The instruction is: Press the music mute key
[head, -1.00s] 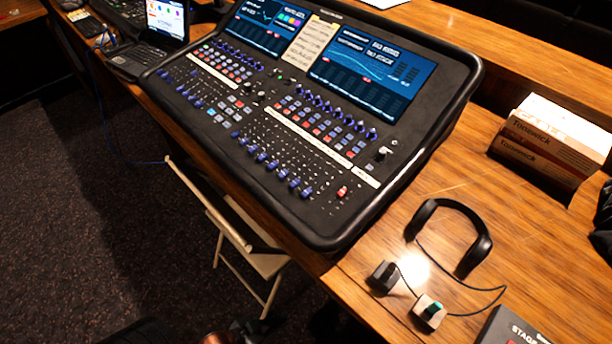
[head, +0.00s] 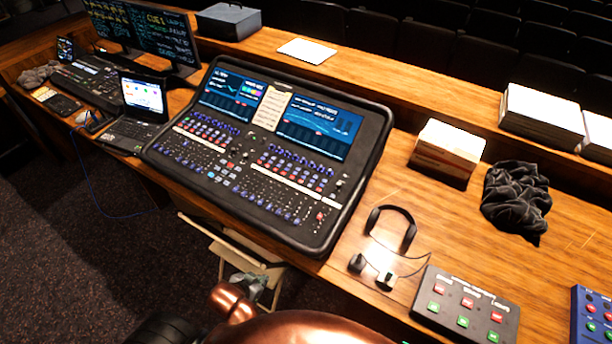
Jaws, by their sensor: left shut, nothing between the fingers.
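The mixing desk (head: 265,165) stands tilted on the wooden counter, with two lit screens at its top and rows of coloured keys and blue-capped faders below. A black button box (head: 466,308) with red and green buttons lies at the lower right. Labels on both are too small to read, so I cannot tell which key is music mute. My left gripper (head: 248,287) shows small at the bottom, partly hidden behind my copper arm link. It is shut and empty, below the desk's front edge and apart from it. My right gripper is not in view.
A carton (head: 447,150), dark cloth (head: 515,200) and blue button box (head: 592,318) are farther right. A laptop (head: 140,105) stands left. A folding chair (head: 230,250) is below.

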